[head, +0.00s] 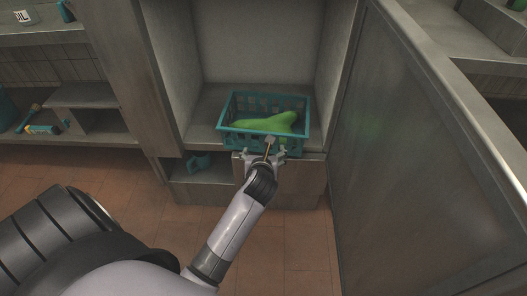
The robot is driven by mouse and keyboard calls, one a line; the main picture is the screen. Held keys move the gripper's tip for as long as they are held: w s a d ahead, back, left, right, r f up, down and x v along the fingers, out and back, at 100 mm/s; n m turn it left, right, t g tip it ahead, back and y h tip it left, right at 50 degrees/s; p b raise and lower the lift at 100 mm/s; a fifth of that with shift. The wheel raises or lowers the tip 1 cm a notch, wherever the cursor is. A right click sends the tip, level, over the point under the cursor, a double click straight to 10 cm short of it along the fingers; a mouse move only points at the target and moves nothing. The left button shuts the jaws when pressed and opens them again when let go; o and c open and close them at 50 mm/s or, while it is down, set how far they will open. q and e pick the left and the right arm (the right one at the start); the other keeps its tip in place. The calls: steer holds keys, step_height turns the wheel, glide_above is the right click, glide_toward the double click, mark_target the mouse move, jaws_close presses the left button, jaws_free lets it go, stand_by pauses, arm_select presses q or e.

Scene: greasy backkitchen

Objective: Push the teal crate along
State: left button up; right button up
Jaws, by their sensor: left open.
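The teal crate (228,128) is an open slatted basket on the floor of an open cabinet bay (200,118), near its front edge. A green object (262,124) with a smooth rounded shape lies inside it. My left gripper (267,150) is open at the crate's near side, with its fingers up against or just in front of the front wall. I cannot tell whether they touch. The gripper hides part of that wall. My right gripper is not in view.
A large grey door panel (425,140) stands to the right of the bay. Below the bay are a drawer front (300,182) and a small niche with a teal item (198,162). Shelves with objects (40,128) are at the left. Behind the crate the bay floor looks clear.

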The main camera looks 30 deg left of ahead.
mark_target(264, 135)
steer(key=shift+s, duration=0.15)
arm_select(q)
steer(key=shift+w, duration=0.1)
steer(key=shift+w+a+p, duration=0.3)
steer(key=shift+w+a, duration=0.2)
steer(key=shift+w, duration=0.3)
steer(key=shift+w+a+p, duration=0.35)
steer(key=shift+w+a, duration=0.1)
steer(key=shift+w, duration=0.3)
steer(key=shift+w+a+p, duration=0.3)
steer(key=shift+w+a, duration=0.2)
steer(key=shift+w, duration=0.3)
steer(key=shift+w+a, duration=0.25)
steer(key=shift+w, duration=0.1)
steer(key=shift+w+a, duration=0.4)
steer(key=shift+w, duration=0.25)
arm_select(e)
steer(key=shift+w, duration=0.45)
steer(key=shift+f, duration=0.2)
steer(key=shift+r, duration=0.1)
